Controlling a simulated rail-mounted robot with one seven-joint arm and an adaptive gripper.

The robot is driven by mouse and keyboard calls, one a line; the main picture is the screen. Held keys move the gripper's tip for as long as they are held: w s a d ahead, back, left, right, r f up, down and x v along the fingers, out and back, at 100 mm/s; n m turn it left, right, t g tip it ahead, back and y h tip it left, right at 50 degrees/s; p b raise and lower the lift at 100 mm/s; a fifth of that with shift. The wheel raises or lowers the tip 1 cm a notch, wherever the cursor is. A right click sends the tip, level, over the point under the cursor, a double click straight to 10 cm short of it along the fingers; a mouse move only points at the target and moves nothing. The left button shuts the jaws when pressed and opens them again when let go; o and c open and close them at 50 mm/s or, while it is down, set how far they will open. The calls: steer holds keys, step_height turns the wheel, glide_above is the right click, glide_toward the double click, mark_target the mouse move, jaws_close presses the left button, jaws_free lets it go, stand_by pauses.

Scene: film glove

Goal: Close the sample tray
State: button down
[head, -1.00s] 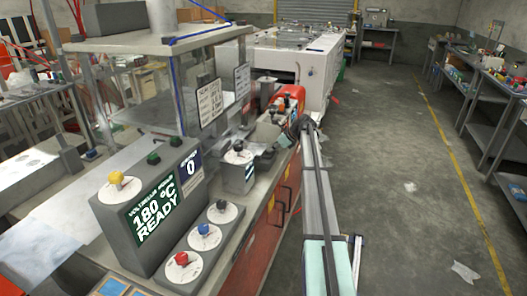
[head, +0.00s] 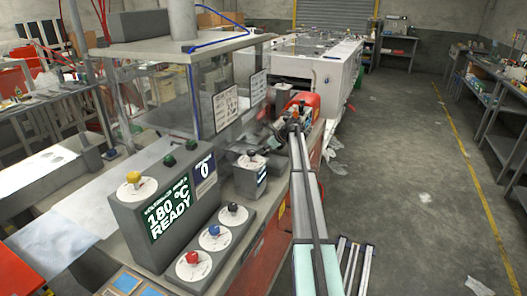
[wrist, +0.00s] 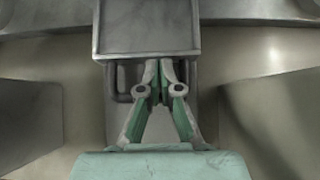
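In the wrist view, the sample tray (wrist: 148,28) is a grey metal tray with a raised rim, at the top centre. A dark handle (wrist: 112,84) runs along its near edge, partly hidden behind my fingers. My gripper (wrist: 160,64) is in front of the tray's near edge, over the handle. Its two fingertips are together, with nothing visibly held between them. Contact with the tray or handle cannot be told. In the head view, my gripper (head: 268,148) is small and partly hidden, beside the grey box with a black knob (head: 251,160). The tray is not clear there.
A control box (head: 165,215) reading "180 °C READY" and a panel of coloured knobs (head: 213,238) stand at the near left of the machine bench. Grey blocks flank the tray in the wrist view (wrist: 275,120). The floor (head: 410,190) to the right is mostly clear.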

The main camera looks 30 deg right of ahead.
steer(key=shift+w+a+r, duration=0.15)
steer(key=shift+w+r, duration=0.1)
steer(key=shift+r, duration=0.05)
